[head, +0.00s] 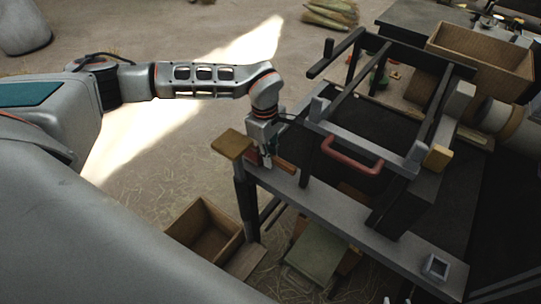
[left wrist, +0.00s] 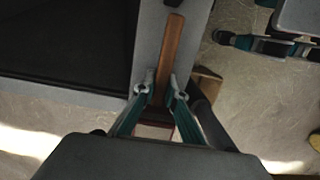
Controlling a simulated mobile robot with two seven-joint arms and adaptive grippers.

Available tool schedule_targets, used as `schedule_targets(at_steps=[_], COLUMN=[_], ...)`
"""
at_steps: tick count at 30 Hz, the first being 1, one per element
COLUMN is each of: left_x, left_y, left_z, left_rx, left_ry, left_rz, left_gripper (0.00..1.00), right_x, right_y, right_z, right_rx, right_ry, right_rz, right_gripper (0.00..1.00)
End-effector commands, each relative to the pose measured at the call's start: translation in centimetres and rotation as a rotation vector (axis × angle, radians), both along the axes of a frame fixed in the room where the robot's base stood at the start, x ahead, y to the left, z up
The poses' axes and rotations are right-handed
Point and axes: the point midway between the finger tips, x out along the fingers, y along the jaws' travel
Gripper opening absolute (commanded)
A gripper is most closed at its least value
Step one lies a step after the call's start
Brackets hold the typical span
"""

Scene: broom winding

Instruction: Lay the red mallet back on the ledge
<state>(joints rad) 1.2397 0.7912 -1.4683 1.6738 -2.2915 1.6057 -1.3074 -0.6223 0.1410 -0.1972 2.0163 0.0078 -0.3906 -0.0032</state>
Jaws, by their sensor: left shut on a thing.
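The red mallet has a brown wooden handle (head: 285,166) and a dark red head (head: 253,156). It is at the left end of the long grey ledge (head: 340,219), with its handle pointing along the ledge. My left gripper (head: 265,164) comes down over it and is shut on the handle. In the left wrist view the fingertips (left wrist: 158,88) flank the handle (left wrist: 172,45), and the head (left wrist: 153,131) is partly hidden below them. I cannot tell whether the mallet touches the ledge. My right gripper (head: 397,300) shows only as fingertips, apart and empty, at the bottom edge.
A tan block (head: 232,144) sits at the ledge's left end. A dark frame with a red handle (head: 352,157) rises behind the ledge. A small square cup (head: 435,267) stands at its right end. An open wooden box (head: 207,230) is on the floor below.

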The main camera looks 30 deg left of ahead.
Motion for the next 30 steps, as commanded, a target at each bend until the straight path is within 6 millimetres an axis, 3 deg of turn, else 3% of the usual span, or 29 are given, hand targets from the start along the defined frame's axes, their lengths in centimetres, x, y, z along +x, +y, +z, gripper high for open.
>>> schedule_targets(at_steps=[1, 3, 16, 30], left_x=[0.0, 0.0, 0.0, 0.2], left_y=[0.0, 0.0, 0.1, 0.9], left_z=[0.1, 0.1, 0.7, 9.4], left_rx=[0.0, 0.0, 0.0, 0.0], left_ry=[-0.001, -0.001, 0.0, -0.003], left_rz=[0.0, 0.0, 0.0, 0.001], left_gripper=[0.19, 0.31, 0.31, 0.31], right_x=[-0.1, -0.3, -0.6, -0.5], right_y=[0.1, 0.1, 0.2, 0.2], right_z=[0.0, -0.1, -0.3, -0.3], right_rx=[0.001, 0.002, 0.002, 0.003], right_ry=[0.002, 0.004, 0.01, 0.009], right_rz=[0.001, 0.002, 0.004, 0.001], right_gripper=[0.28, 0.28, 0.28, 0.28])
